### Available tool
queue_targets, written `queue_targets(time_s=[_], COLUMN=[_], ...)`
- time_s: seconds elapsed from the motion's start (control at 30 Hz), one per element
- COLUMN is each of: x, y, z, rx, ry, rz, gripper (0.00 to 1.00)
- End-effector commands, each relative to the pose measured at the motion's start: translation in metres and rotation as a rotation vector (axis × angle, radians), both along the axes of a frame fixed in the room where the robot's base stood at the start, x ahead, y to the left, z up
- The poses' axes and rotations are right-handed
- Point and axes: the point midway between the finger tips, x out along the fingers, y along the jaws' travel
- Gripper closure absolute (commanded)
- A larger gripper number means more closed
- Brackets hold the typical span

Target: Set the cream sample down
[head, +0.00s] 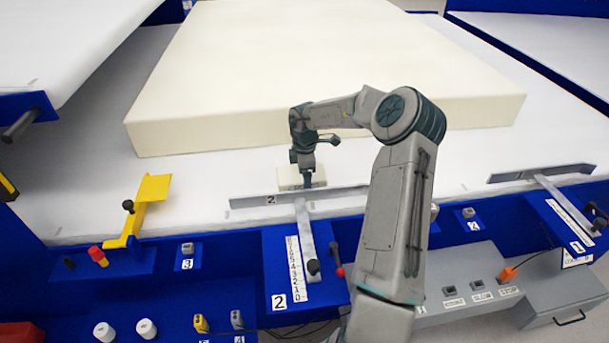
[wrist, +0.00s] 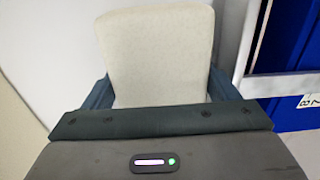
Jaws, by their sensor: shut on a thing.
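The cream sample (wrist: 158,58) is a small cream block with rounded corners. It fills the space between the fingers of my gripper (wrist: 158,92) in the wrist view, with one finger against each side. In the head view my gripper (head: 306,180) points down at the cream sample (head: 289,178), just behind the grey fence marked 2 (head: 340,195). The fence hides the sample's lower part. I cannot tell whether the sample touches the white table (head: 120,190).
A large cream foam slab (head: 330,60) lies behind my gripper. A yellow bracket (head: 150,200) stands at the left front edge. A ruled scale (head: 294,268) and lever (head: 306,235) are in front of the fence.

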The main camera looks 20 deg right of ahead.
Motion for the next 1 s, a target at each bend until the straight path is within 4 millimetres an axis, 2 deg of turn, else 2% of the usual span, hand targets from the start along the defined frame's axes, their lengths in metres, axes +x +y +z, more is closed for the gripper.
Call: queue_targets(time_s=[0.17,0.2,0.23,0.57,0.73,1.0], x=[0.0,0.0,0.0,0.0,0.001,0.001], y=[0.0,0.0,0.0,0.0,0.0,0.0], z=[-0.002,-0.003,-0.003,-0.001,0.022,0.081], rx=[0.001,0.001,0.001,0.0,-0.002,-0.001], ry=[0.0,0.0,0.0,-0.001,-0.004,-0.005], rz=[0.0,0.0,0.0,-0.001,-0.002,-0.001], gripper=[0.4,0.16,0.1,0.1,0.1,0.1])
